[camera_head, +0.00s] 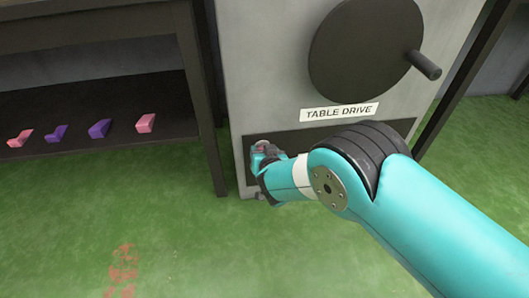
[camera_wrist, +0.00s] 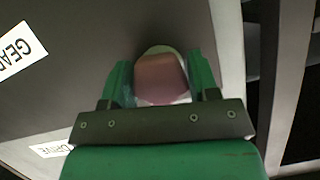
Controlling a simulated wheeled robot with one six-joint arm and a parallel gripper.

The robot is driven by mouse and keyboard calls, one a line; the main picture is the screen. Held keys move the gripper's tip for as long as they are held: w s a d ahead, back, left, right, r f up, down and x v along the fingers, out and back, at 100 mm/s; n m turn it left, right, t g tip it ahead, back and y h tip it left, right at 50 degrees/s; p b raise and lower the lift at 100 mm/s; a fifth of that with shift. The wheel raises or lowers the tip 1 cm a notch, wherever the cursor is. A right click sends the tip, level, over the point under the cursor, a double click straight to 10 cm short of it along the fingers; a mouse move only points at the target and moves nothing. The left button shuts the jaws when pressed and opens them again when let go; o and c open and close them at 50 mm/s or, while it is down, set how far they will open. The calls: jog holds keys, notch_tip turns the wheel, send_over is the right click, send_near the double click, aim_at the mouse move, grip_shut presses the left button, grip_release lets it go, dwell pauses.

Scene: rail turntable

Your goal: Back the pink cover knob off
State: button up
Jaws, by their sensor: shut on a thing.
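The pink cover knob (camera_wrist: 160,78) shows in the wrist view between the two green fingers of my gripper (camera_wrist: 162,82). My gripper is shut on the knob, with one finger on each side of it. The knob sits against a dark panel (camera_wrist: 90,60). In the head view my gripper (camera_head: 262,152) is at the lower left part of the grey cabinet's dark panel (camera_head: 400,128). There the knob is mostly hidden by my gripper.
A dark shelf (camera_head: 90,105) on the left holds several pink and purple pieces. The green floor in front is mostly clear.

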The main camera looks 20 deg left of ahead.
jog(key=shift+f, duration=0.1)
jog(key=o, duration=0.9)
jog(key=shift+c, duration=0.2)
jog(key=shift+s+d+r+p, duration=0.2)
jog(key=shift+s+r+p, duration=0.1)
jog(key=shift+p, duration=0.05)
jog(key=p+v, duration=0.6)
jog(key=v, duration=1)
jog(key=shift+s+d+p, duration=0.2)
jog(key=shift+p, duration=0.15)
